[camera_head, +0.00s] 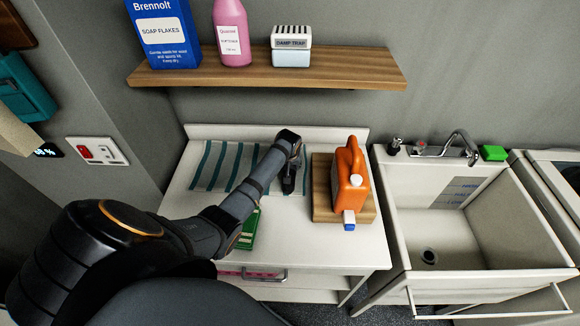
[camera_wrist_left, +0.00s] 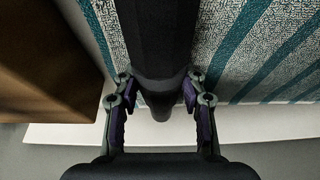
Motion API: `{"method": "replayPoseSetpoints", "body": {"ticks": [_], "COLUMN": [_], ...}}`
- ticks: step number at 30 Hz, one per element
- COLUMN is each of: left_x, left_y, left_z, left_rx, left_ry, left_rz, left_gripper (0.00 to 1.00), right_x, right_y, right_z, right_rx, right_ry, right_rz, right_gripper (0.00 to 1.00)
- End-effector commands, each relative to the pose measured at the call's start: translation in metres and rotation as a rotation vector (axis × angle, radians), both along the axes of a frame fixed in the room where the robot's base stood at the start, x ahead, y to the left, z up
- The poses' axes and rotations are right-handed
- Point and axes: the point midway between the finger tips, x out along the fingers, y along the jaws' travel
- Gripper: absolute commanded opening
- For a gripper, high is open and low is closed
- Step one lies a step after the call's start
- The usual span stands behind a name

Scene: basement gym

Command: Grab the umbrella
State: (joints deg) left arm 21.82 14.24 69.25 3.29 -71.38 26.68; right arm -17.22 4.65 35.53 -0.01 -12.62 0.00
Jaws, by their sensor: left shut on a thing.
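My left gripper (camera_head: 289,186) reaches down over the counter, between the striped cloth and the wooden block. In the left wrist view, its two fingers (camera_wrist_left: 160,95) are shut on a dark, rod-shaped thing, the umbrella (camera_wrist_left: 156,35). The umbrella runs from the top of that view down between the fingers. In the head view my arm and gripper hide most of it, and only a dark piece (camera_head: 288,187) shows at the gripper. My right gripper is not in view.
A striped cloth (camera_head: 215,165) lies left of the gripper. A wooden block (camera_head: 322,205) with an orange jug (camera_head: 350,178) stands close on its right. A green item (camera_head: 247,236) lies near the front. A sink (camera_head: 480,262) is to the right; a shelf (camera_head: 345,72) hangs above.

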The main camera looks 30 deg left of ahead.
Motion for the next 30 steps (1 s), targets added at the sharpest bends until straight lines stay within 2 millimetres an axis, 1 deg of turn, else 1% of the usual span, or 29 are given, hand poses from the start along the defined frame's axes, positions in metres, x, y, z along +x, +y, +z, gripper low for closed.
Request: {"method": "replayPoseSetpoints", "body": {"ticks": [1, 6, 13, 16, 19, 21, 23, 28, 30], "left_x": [0.0, 0.0, 0.0, 0.001, 0.001, 0.002, -0.011, -0.05, -0.073], "left_y": [0.0, 0.0, 0.0, 0.001, 0.001, 0.001, 0.003, 0.004, 0.006], "left_z": [0.0, 0.0, 0.001, 0.004, 0.014, 0.029, 0.043, 0.088, 0.096], "left_rx": [0.0, 0.0, 0.001, 0.002, 0.002, 0.002, 0.005, 0.009, 0.011], "left_ry": [0.0, 0.0, -0.002, -0.003, -0.006, -0.009, -0.004, -0.005, 0.002], "left_rz": [0.0, 0.0, 0.0, 0.0, 0.0, -0.001, 0.001, -0.002, -0.002], "left_gripper": [0.22, 0.0, 0.0, 0.0, 0.0, 0.0, 0.0, 0.0, 0.0], "right_x": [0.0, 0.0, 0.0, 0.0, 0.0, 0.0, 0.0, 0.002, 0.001], "right_y": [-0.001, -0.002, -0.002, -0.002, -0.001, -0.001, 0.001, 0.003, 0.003], "right_z": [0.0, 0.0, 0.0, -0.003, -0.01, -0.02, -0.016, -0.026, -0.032], "right_rx": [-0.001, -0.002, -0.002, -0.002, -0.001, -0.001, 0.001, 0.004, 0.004], "right_ry": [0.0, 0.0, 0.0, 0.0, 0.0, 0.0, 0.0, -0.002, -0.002], "right_rz": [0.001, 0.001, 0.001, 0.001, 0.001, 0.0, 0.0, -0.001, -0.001], "right_gripper": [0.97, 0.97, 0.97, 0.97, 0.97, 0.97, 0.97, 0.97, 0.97]}}
